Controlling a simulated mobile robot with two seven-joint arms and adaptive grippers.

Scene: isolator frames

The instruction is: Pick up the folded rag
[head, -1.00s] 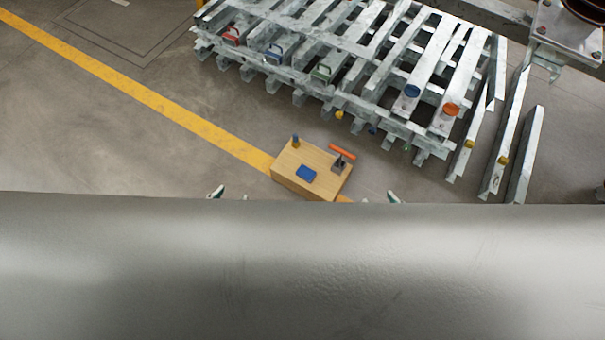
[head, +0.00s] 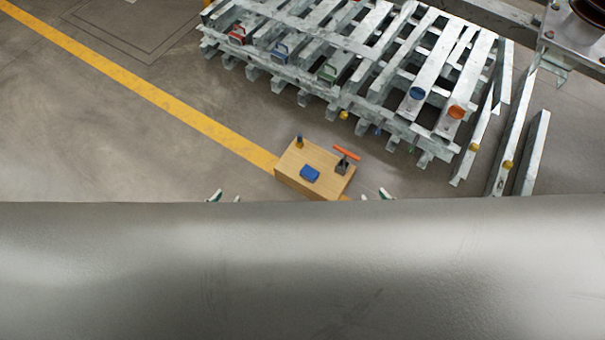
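The folded rag (head: 310,174) looks like a small blue pad lying flat on top of a light wooden box (head: 291,164) on the floor. Only the fingertips of my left gripper (head: 225,197) show, apart, left of the box at the edge of the grey surface filling the lower view. Only the fingertips of my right gripper (head: 375,196) show, also apart, right of the box. Nothing shows between either pair. Neither gripper touches the rag. The rest of both grippers is hidden.
Behind is a galvanised steel frame stack (head: 400,125) with coloured fittings. Loose steel beams (head: 532,150) lie at right. The floor at left is clear, with a yellow line (head: 140,88).

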